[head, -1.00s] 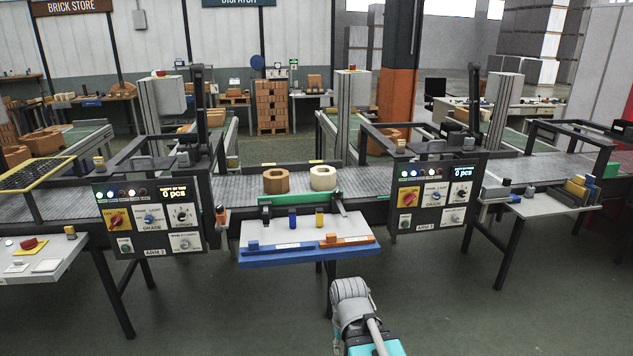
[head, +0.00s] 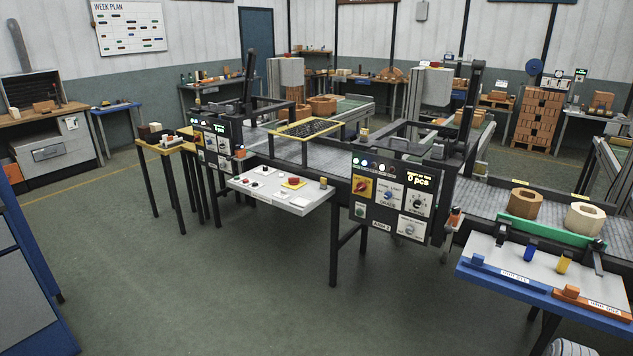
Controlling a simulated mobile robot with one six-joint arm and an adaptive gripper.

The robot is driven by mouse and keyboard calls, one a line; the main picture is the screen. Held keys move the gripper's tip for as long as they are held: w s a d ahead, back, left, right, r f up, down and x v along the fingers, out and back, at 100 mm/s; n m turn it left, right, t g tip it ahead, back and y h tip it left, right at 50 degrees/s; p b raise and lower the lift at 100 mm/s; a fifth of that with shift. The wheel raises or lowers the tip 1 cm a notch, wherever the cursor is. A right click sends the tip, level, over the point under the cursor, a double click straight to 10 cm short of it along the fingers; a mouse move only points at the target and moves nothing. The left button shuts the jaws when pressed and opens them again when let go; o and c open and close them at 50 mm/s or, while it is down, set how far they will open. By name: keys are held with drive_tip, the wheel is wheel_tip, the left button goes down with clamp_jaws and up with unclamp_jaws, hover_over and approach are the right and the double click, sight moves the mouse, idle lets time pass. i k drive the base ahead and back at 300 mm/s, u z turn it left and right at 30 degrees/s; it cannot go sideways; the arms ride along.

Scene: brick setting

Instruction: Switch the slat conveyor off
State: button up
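The slat conveyor (head: 466,196) is a long grey belt line running across the head view behind the control panels. A dark control panel (head: 396,196) marked ARM 2 has a red and yellow rotary switch (head: 361,186), dials and a lit display. A similar panel (head: 214,146) stands farther left. Which control belongs to the conveyor cannot be told. My gripper is out of view; only a grey bit of my arm shows at the bottom right.
A blue-edged table (head: 541,282) with small blue, yellow and orange parts stands at the right. Two hollow blocks, brown (head: 525,203) and cream (head: 584,219), sit on the belt. A small wooden table (head: 166,149) stands left. The green floor (head: 215,275) in front is open.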

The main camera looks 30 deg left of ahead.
sight(294, 181)
drive_tip(key=u, duration=1.4)
drive_tip(key=i, duration=0.55)
drive_tip(key=u, duration=0.5)
drive_tip(key=i, duration=1.85)
drive_tip(key=z, duration=0.45)
drive_tip(key=i, duration=1)
drive_tip(key=z, duration=0.35)
